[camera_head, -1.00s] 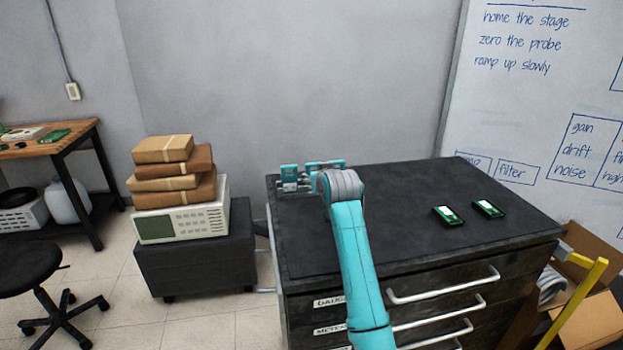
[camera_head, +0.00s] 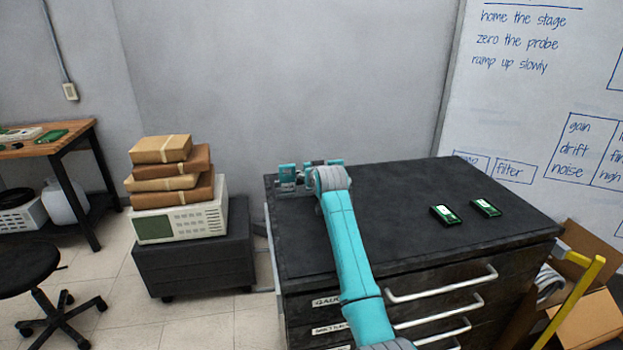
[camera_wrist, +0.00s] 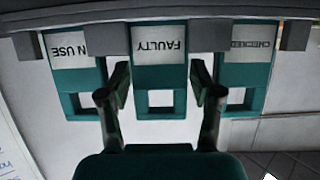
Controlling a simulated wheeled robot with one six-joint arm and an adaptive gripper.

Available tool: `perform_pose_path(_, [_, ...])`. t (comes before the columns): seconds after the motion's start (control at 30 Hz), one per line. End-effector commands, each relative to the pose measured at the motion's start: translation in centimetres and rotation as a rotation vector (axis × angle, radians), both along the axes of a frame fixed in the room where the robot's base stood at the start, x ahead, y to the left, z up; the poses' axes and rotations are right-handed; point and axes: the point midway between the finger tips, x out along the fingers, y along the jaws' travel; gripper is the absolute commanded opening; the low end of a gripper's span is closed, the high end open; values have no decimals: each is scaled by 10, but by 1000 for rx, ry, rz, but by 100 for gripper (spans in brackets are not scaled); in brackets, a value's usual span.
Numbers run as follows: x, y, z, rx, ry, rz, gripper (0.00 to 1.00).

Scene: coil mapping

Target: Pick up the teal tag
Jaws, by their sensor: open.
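Three teal tags hang in a row from a grey bar in the wrist view. The middle tag (camera_wrist: 160,97) reads FAULTY, the left tag (camera_wrist: 75,75) reads "N USE" with its first part covered, and the right tag (camera_wrist: 246,70) reads CHECKED. Each has a white label and a square hole at its free end. My gripper (camera_wrist: 160,105) is open, with one finger on each side of the FAULTY tag; I cannot tell whether they touch it. In the head view, teal tags (camera_head: 287,172) show at the cabinet's far left corner, partly hidden by my wrist.
The dark cabinet top (camera_head: 390,205) is mostly clear. Two green devices (camera_head: 445,215) (camera_head: 485,208) lie on its right side. A stack of brown parcels (camera_head: 170,170) on an instrument (camera_head: 180,223) stands to the left. An open box (camera_head: 590,315) is at lower right.

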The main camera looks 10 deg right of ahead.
Motion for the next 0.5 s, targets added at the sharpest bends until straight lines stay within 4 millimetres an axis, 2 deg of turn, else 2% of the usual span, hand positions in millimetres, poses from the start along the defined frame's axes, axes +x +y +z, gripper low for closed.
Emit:
perform_pose_path(0.1, [0,0,0,0,-1,0,62])
perform_pose_path(0.23, [0,0,0,0,-1,0,30])
perform_pose_path(0.27, [0,0,0,0,-1,0,27])
perform_pose_path(0.5, [0,0,1,0,-1,0,27])
